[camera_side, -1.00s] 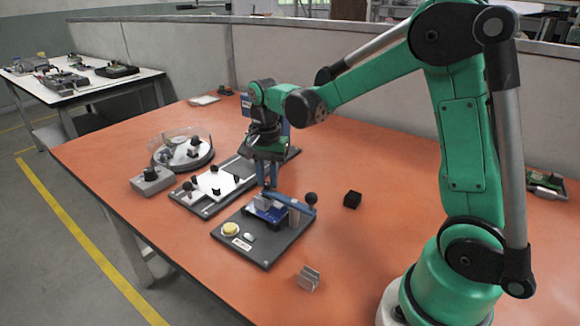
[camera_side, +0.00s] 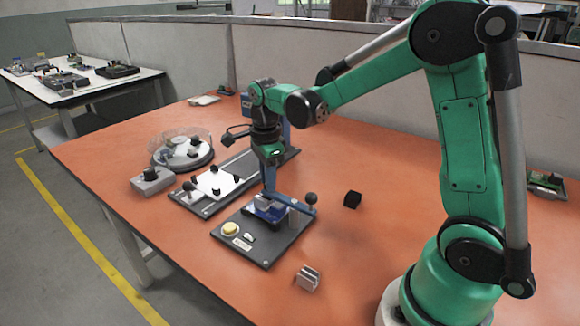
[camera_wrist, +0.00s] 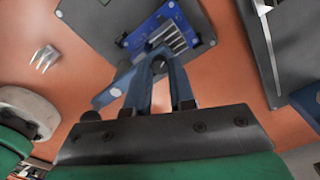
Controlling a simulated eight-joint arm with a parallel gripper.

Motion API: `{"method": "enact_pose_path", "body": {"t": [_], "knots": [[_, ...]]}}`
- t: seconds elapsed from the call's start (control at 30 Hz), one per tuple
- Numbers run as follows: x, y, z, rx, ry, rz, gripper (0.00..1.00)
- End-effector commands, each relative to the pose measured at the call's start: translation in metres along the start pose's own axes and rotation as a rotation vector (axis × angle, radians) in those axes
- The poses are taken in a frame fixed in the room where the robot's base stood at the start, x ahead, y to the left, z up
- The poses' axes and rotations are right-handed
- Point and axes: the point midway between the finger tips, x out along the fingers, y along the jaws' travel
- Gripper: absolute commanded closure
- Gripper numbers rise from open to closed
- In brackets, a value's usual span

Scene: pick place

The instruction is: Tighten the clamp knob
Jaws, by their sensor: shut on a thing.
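The clamp fixture is a dark grey plate (camera_side: 262,250) with a blue block (camera_side: 268,213) and a blue lever arm (camera_side: 292,203) that ends in a black ball (camera_side: 311,198). My gripper (camera_side: 269,190) points down over the blue block at the lever's inner end. In the wrist view, its two blue fingers (camera_wrist: 160,68) close around a small dark round knob (camera_wrist: 159,65). The blue block (camera_wrist: 165,30) with its grey ribbed part lies just beyond the fingertips. The knob is hidden by the fingers in the side view.
A yellow button (camera_side: 230,229) sits on the plate's left corner. A metal bracket (camera_side: 307,279) and a black cube (camera_side: 353,199) lie nearby. Behind are a grey rail with a white plate (camera_side: 216,182), a grey knob box (camera_side: 151,180) and a round clear-walled tray (camera_side: 183,155).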

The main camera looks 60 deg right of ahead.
Motion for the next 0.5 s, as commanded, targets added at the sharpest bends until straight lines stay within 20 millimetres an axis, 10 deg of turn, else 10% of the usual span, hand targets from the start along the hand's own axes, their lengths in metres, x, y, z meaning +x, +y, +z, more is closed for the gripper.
{"method": "enact_pose_path", "body": {"t": [0.5], "knots": [[-0.0005,0.0004,0.0001,0.145,0.0,0.001,1.0]]}}
